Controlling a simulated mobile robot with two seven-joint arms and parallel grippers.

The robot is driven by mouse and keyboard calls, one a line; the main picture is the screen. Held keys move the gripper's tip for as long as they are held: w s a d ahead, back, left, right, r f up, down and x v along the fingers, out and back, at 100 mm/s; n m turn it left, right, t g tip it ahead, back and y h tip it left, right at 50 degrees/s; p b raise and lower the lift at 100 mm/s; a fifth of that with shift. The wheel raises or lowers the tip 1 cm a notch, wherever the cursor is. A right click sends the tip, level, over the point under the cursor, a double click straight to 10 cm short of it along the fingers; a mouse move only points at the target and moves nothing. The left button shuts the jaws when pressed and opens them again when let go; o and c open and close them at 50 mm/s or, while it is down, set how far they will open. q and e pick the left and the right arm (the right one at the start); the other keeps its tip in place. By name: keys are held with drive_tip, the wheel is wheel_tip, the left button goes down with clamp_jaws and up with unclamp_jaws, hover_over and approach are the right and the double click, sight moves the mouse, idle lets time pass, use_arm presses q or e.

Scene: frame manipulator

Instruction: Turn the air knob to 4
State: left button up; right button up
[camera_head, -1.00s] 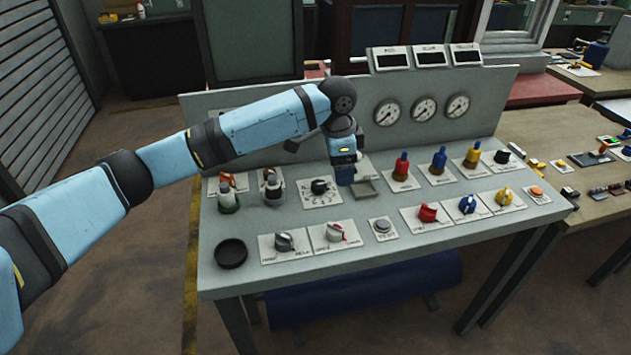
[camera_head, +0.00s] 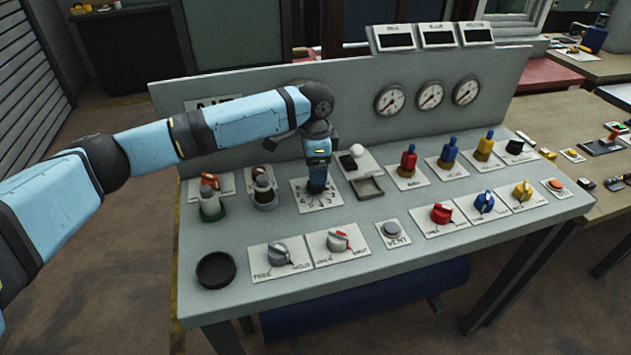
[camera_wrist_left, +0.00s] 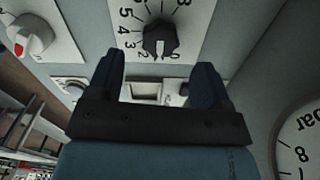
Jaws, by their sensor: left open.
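The air knob (camera_wrist_left: 160,38) is a small black knob on a white dial plate with black numbers. In the left wrist view it lies just beyond my fingertips, and its pointer end faces the low numbers near 0. In the head view the dial plate (camera_head: 330,201) shows on the console, but the knob is hidden behind my left gripper (camera_head: 317,190). That gripper points down over the plate. In the left wrist view its two fingers (camera_wrist_left: 155,75) stand apart with nothing held between them. My right gripper is not in view.
A small tray (camera_head: 370,188) and a white-knobbed switch (camera_head: 357,151) sit right of the dial. Bottle-shaped handles (camera_head: 263,190) stand to its left. Grey rotary knobs (camera_head: 278,250) are in front. Gauges (camera_head: 390,100) line the back panel.

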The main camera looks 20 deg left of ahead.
use_arm(q)
wheel_tip(320, 180, down, 5)
drive_tip(key=shift+r, duration=0.1)
idle(0.3)
drive_tip(key=c, duration=0.9)
